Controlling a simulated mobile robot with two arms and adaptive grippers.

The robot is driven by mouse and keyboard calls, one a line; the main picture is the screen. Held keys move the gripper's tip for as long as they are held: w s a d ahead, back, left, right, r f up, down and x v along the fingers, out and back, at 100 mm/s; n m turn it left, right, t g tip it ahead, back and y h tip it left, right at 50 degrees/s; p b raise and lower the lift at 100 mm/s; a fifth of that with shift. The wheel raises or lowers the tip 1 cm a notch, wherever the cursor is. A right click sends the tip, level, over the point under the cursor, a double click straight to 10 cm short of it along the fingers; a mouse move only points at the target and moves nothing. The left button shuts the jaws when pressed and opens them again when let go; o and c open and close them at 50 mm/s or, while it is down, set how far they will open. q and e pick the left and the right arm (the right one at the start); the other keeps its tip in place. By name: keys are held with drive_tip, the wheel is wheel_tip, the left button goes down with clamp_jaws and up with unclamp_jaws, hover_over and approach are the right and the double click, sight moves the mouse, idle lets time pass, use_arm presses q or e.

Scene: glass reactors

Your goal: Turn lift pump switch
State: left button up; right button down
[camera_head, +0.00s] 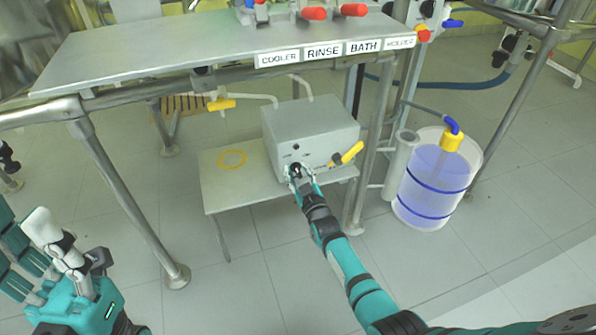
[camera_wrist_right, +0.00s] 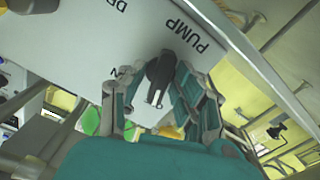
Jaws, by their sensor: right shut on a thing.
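The grey pump box (camera_head: 312,125) sits on a low metal shelf below the bench. Its front carries a small black pump switch (camera_head: 295,168), which shows larger in the right wrist view (camera_wrist_right: 160,72) below the printed word PUMP. My right gripper (camera_head: 300,180) reaches the box front and is shut on the switch. In the right wrist view its fingers (camera_wrist_right: 155,95) stand on both sides of the knob. The fingers partly hide the switch and the label beside it. My left gripper (camera_head: 62,255) is at the lower left, away from the box; its finger opening is unclear.
A yellow-handled valve (camera_head: 347,154) sits on the box front, right of the switch. The bench top (camera_head: 190,52) overhangs the box. A metal bench leg (camera_head: 372,140) and a clear canister (camera_head: 437,185) stand to the right.

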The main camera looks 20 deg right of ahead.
idle(0.3)
drive_tip(key=c, duration=1.3)
unclamp_jaws()
drive_tip(key=shift+s, duration=0.1)
drive_tip(key=s, duration=1.2)
drive_tip(key=shift+d, duration=0.15)
drive_tip(key=shift+w, duration=0.1)
